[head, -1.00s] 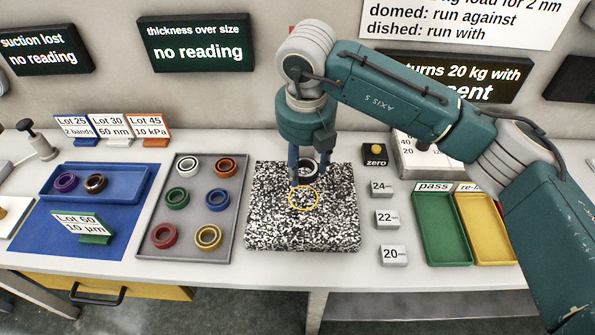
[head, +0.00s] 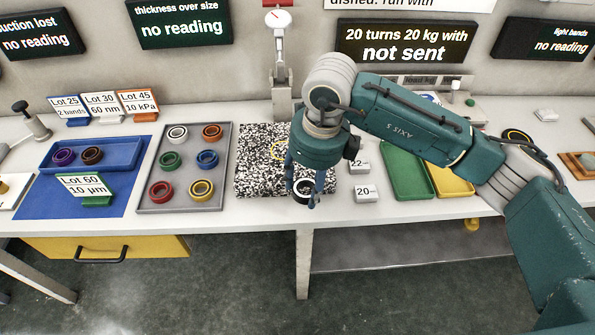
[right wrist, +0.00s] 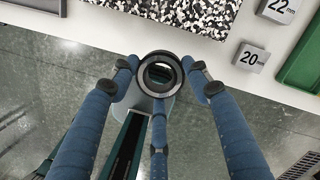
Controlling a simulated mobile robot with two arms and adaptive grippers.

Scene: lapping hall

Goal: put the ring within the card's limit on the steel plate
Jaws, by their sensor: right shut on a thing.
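My right gripper (head: 304,196) is shut on a dark ring (right wrist: 160,73) with a pale inner rim. In the right wrist view its fingers close around the ring, with floor and the table's front edge below. In the head view the ring is partly hidden by the fingers, at the front right of a black-and-white speckled plate (head: 255,180). A Lot 60 10 µm card (head: 85,187) stands on the blue mat at left. I cannot make out a plate that is clearly steel. My left gripper is not in view.
A grey tray (head: 184,178) holds several coloured rings. A blue tray (head: 63,165) holds a purple and a brown ring. Blocks marked 22 (head: 360,166) and 20 (head: 366,192), then green (head: 407,184) and yellow (head: 450,181) trays, lie right. A dial gauge (head: 280,50) stands behind.

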